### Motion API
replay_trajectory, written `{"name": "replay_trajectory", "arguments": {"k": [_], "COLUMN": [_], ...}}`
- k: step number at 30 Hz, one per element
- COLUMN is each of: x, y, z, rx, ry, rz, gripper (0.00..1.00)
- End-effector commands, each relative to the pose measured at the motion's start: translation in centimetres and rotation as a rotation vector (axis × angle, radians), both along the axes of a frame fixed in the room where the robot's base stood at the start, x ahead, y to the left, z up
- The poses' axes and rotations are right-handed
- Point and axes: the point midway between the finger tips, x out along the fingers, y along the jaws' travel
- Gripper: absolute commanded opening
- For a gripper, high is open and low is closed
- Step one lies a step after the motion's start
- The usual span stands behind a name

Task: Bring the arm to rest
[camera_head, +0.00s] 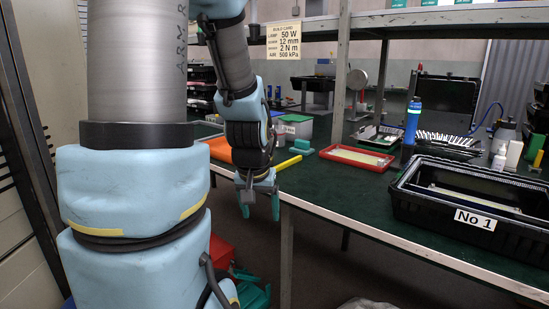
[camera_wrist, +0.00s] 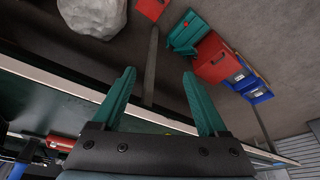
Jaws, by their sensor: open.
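My gripper (camera_head: 259,204) hangs at the left front edge of the green-topped bench (camera_head: 330,196), with its teal fingers pointing down. In the wrist view my gripper (camera_wrist: 158,95) shows its two teal fingers spread wide apart with nothing between them. The bench's pale edge (camera_wrist: 60,85) runs behind the fingers in that view, and the floor lies beyond. My arm is bent, and its upper links fill the left of the head view.
A black crate marked No 1 (camera_head: 475,219) stands at the bench's right front. Red, blue and teal bins (camera_wrist: 212,58) and a grey sack (camera_wrist: 92,15) are on the floor. The bench's middle front is clear.

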Motion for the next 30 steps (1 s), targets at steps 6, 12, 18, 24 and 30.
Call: {"name": "replay_trajectory", "arguments": {"k": [6, 12, 18, 24, 30], "x": [-6.0, -5.8, -5.8, -5.8, -5.8], "y": [3.5, 3.4, 3.3, 3.3, 3.3], "z": [1.4, 5.4, 10.6, 14.2, 14.9], "rx": [0.028, 0.027, 0.027, 0.027, 0.027], "ry": [0.189, 0.186, 0.185, 0.185, 0.185], "rz": [0.072, 0.069, 0.069, 0.069, 0.069], "gripper": [0.76, 0.76, 0.76, 0.76, 0.76]}}
